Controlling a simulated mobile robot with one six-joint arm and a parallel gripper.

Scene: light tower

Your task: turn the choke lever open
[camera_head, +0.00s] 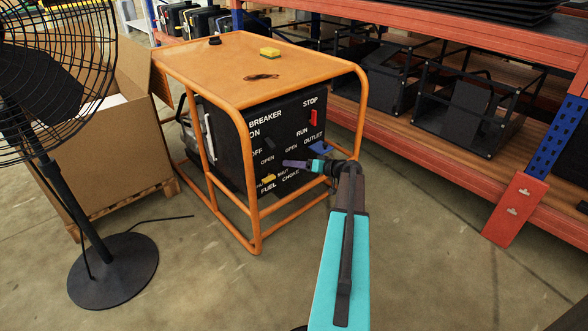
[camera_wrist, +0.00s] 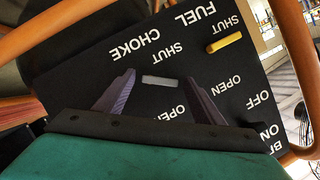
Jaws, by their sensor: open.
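The choke lever (camera_wrist: 162,82) is a short grey bar on the black control panel (camera_wrist: 105,70), which appears upside down in the wrist view. It lies roughly level, between the choke SHUT and OPEN labels. My gripper (camera_wrist: 160,80) is open, with one dark finger on each side of the lever; gaps show between fingers and lever, and I cannot tell the depth. In the head view my gripper (camera_head: 289,164) is in front of the generator panel (camera_head: 232,140), and the choke lever is not clearly seen there.
A yellow fuel lever (camera_wrist: 224,42) sits beside the choke. A red switch (camera_head: 313,118) and blue outlet (camera_head: 320,147) are on the panel. The orange frame (camera_head: 251,185) surrounds it. A fan (camera_head: 85,215) and carton (camera_head: 110,150) stand left; shelving (camera_head: 450,140) is right.

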